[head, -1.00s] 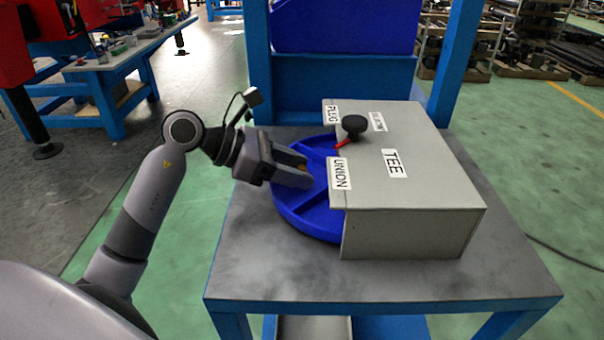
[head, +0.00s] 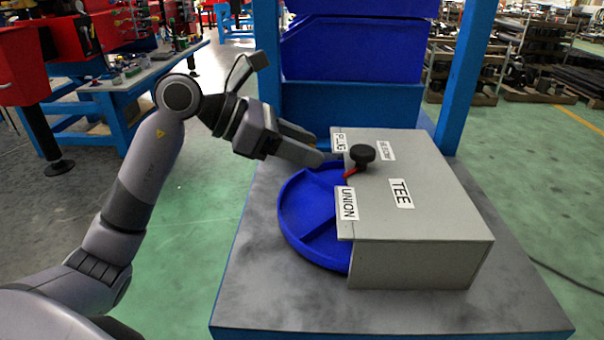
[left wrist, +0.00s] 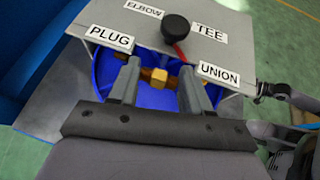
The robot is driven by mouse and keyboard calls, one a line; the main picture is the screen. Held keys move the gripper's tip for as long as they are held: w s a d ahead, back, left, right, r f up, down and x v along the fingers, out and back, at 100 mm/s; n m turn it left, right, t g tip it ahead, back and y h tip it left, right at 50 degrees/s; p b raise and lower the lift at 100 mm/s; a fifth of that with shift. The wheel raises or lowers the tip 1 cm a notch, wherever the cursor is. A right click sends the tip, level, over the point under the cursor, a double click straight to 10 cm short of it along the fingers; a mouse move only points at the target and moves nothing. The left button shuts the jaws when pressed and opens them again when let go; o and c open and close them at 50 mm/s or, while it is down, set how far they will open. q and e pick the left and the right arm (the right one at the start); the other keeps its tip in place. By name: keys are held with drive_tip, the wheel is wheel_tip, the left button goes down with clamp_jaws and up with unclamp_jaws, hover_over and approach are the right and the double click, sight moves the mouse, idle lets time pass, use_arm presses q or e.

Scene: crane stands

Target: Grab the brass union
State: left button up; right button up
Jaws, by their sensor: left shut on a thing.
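My left gripper (head: 314,152) is over the back left part of the round blue tray in the head view. In the left wrist view its two fingers (left wrist: 158,72) are closed on the brass union (left wrist: 160,79), a golden fitting with a wider middle, held crosswise between the fingertips. The blue tray (head: 300,215) lies below, with dividing ribs, partly covered by a grey box. In the head view the fingers hide the union.
The grey box (head: 425,220) carries labels, including PLUG, UNION and TEE. A black knob (head: 363,154) with a red pointer stands on top, close to my fingers. Blue posts and blue bins (head: 355,50) rise behind. The grey table top (head: 290,300) is bare in front.

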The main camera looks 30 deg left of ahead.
use_arm(q)
wheel_tip(320, 180, up, 10)
drive_tip(key=shift+p, duration=0.45)
